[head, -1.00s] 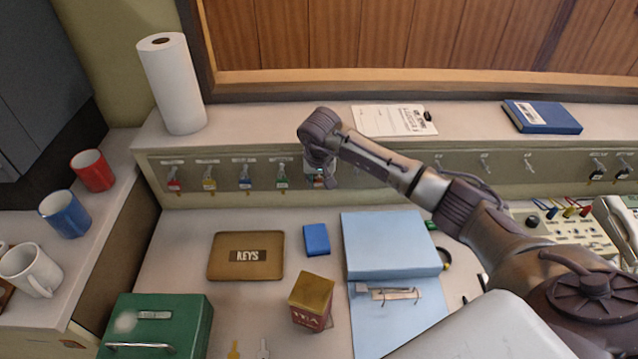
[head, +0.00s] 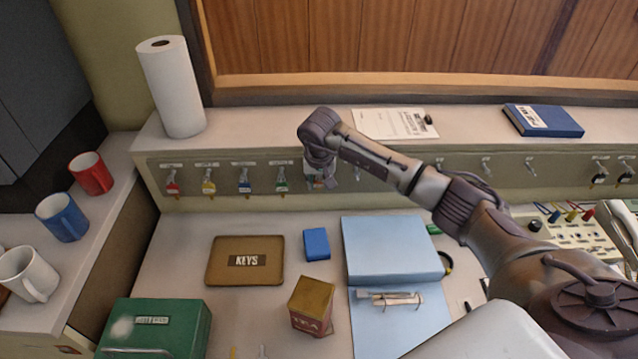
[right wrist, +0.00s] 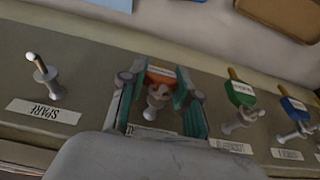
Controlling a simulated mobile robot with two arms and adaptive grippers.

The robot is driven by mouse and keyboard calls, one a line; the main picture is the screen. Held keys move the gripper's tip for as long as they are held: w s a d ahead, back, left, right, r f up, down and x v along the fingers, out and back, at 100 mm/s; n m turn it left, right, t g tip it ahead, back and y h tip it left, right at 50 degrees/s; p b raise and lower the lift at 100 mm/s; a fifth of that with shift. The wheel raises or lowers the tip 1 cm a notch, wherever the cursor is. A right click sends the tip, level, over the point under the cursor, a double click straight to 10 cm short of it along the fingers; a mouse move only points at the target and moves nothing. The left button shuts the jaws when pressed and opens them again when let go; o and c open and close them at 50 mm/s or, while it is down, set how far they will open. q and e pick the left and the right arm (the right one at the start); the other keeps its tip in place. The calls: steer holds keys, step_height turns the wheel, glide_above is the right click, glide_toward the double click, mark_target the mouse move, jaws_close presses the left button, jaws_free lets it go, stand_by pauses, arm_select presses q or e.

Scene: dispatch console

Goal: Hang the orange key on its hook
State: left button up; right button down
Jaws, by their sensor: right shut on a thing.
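The orange key (right wrist: 160,75) shows in the right wrist view between the teal-padded fingers of my right gripper (right wrist: 159,88), which is shut on it. A metal hook (right wrist: 157,98) stands right at the key, between the fingers. I cannot tell whether the key's hole is around the hook. The label by this hook is mostly hidden by the gripper. In the head view my right gripper (head: 320,181) is at the key rail (head: 400,178), right of the green key, and my wrist hides most of it. My left gripper is not in view.
Red (head: 172,182), yellow (head: 209,182), blue (head: 245,181) and green (head: 282,180) keys hang left of the gripper. A bare hook labelled SPARE (right wrist: 42,75) is on the other side. The KEYS tray (head: 225,273), tea tin (head: 312,303) and blue binder (head: 390,248) lie below.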

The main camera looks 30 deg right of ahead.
steer(key=shift+w+d+b, duration=0.1)
steer(key=shift+w+b, duration=0.15)
steer(key=shift+b, duration=0.15)
steer(key=shift+w+d+r, duration=0.1)
steer(key=shift+r, duration=0.2)
stand_by(0.5)
steer(key=shift+w+d+b, duration=0.15)
steer(key=shift+w+b, duration=0.05)
steer(key=shift+b, duration=0.3)
steer(key=c, duration=1.1)
jaws_free()
steer(key=o, duration=0.4)
steer(key=shift+w+f, duration=0.1)
steer(key=shift+f, duration=0.25)
steer(key=shift+c, duration=0.2)
